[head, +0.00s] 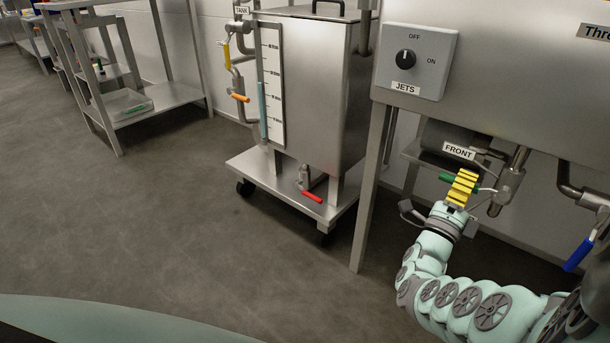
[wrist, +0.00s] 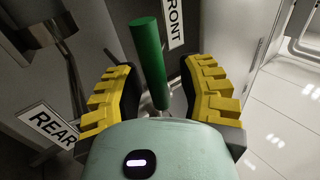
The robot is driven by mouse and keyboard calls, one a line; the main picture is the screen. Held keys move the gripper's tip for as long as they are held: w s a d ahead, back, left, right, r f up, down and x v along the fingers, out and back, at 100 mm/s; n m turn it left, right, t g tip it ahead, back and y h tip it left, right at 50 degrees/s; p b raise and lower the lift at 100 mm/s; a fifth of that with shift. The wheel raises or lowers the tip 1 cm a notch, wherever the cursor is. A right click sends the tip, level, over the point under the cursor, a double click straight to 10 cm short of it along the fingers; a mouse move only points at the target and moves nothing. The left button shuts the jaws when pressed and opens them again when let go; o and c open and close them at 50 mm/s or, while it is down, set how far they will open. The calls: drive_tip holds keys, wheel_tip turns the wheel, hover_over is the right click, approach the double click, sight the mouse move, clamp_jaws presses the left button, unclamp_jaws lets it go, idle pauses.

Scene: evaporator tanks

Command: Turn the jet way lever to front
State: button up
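The jet way lever has a green handle, seen in the wrist view (wrist: 149,60) between my two yellow fingers. In the head view the green handle (head: 446,178) shows just left of my gripper (head: 462,187), under the tank. My gripper is open in the wrist view (wrist: 158,95), with a visible gap between the handle and each finger. The FRONT label (head: 458,151) is above my gripper in the head view, and beyond the handle in the wrist view (wrist: 176,18). The REAR label (wrist: 48,125) is at the left of the wrist view. The valve body is mostly hidden.
A grey JETS switch box (head: 417,61) is on the tank above. A blue-handled lever (head: 578,255) hangs at the right. Steel pipes (head: 508,182) are close beside my gripper. A wheeled tank (head: 310,90) stands at left, and the floor (head: 180,220) is clear.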

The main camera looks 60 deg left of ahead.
drive_tip(key=shift+o, duration=0.5)
drive_tip(key=shift+f, duration=0.1)
drive_tip(key=shift+s+f, duration=0.15)
drive_tip(key=v, duration=1.1)
drive_tip(key=shift+s, duration=0.25)
drive_tip(key=shift+d, duration=0.15)
